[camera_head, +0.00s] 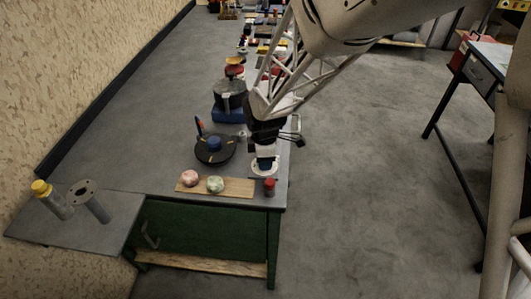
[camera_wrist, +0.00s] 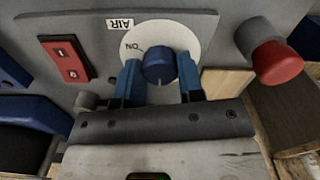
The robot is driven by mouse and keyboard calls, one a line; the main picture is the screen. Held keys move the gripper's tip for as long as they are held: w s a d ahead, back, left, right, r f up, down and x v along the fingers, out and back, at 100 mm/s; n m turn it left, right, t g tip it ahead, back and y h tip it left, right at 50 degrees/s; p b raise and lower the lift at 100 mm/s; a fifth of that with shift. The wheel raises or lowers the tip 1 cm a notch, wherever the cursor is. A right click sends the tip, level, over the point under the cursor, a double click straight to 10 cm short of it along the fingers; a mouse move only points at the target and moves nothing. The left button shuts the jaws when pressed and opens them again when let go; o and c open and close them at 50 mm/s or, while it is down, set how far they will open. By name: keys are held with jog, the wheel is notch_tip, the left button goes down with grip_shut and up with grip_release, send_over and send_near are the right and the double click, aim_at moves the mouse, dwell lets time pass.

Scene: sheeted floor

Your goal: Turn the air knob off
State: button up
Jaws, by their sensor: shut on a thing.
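The air knob (camera_wrist: 158,66) is a small round blue knob on a white dial plate (camera_wrist: 185,38), beside an "AIR" label. "ON" is printed on the dial, upper left of the knob. A pale line on the knob points down in the wrist view. My gripper (camera_wrist: 160,78) is shut on the knob, with one blue finger on each side of it. In the head view my gripper (camera_head: 265,163) points down over the white dial (camera_head: 257,174) near the table's front right corner, and the knob is hidden by it.
A red button (camera_wrist: 276,62) on a grey base stands right of the dial. A red rocker switch (camera_wrist: 72,60) is left.

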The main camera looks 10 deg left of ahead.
jog(key=shift+n, duration=0.3)
jog(key=o, duration=0.9)
jog(key=shift+r, duration=3.85)
jog(key=shift+d+r, duration=0.1)
